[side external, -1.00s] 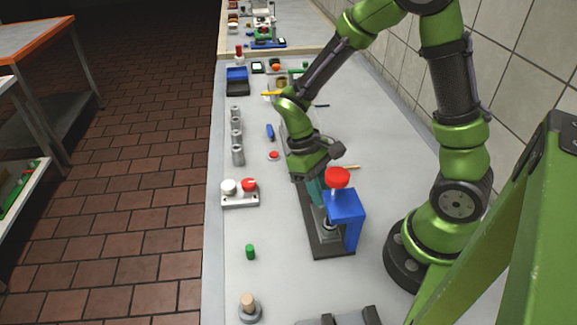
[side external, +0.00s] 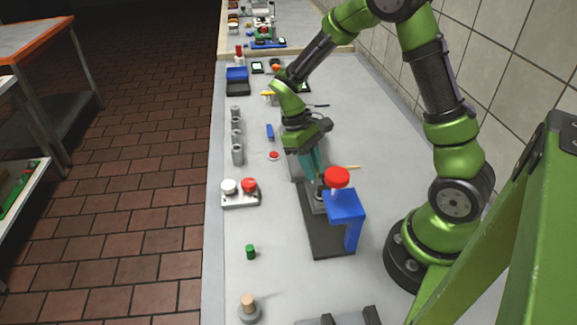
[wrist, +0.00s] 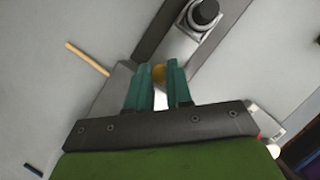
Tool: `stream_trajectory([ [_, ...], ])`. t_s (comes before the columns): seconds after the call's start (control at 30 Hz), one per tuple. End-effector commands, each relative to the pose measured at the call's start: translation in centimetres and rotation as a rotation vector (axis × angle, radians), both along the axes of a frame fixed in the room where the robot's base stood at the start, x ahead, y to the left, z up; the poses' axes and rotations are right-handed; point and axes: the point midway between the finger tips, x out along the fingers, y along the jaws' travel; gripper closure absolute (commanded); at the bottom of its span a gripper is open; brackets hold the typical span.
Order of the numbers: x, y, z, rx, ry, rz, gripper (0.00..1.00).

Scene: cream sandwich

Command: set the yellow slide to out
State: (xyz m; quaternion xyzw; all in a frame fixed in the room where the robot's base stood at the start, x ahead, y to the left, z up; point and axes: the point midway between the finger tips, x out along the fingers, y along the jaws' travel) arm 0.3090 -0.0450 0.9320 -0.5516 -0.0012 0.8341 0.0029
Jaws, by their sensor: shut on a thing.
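My gripper (side external: 313,180) is shut on the yellow slide's knob (wrist: 159,75), which shows as a small rounded yellow piece between the teal fingertips in the wrist view. In the side view the fingers are low over the far part of a long dark base (side external: 325,238), and they hide the knob. A blue press (side external: 345,205) with a red top (side external: 337,177) stands over the base, nearer the camera than the fingers. In the wrist view a dark round part (wrist: 203,14) lies ahead of the fingertips.
A white box with a white and a red button (side external: 240,192) stands left of the base. A green cylinder (side external: 250,252) and a wooden peg in a grey foot (side external: 248,305) are in front. Several grey cylinders (side external: 237,135) line the left edge. A thin tan stick (wrist: 88,59) lies nearby.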

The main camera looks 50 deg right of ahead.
Motion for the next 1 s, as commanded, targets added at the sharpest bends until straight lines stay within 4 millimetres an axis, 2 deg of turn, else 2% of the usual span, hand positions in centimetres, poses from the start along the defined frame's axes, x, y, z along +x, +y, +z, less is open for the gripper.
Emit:
stream_trajectory([
  [0.17,0.5,-0.4,0.1,-0.008,-0.019,0.006,1.00],
  [0.2,0.5,-0.4,0.1,-0.009,-0.020,0.006,0.78],
  [0.37,0.4,-0.4,0.1,-0.008,-0.017,0.006,0.54],
  [0.67,0.3,-0.3,0.1,-0.006,-0.012,0.005,0.54],
  [0.77,0.6,-0.3,0.7,-0.006,-0.013,0.005,0.54],
  [0.87,1.2,-0.3,2.0,-0.006,-0.016,0.006,0.54],
  [1.0,2.4,-0.3,5.0,-0.007,-0.018,0.004,0.54],
])
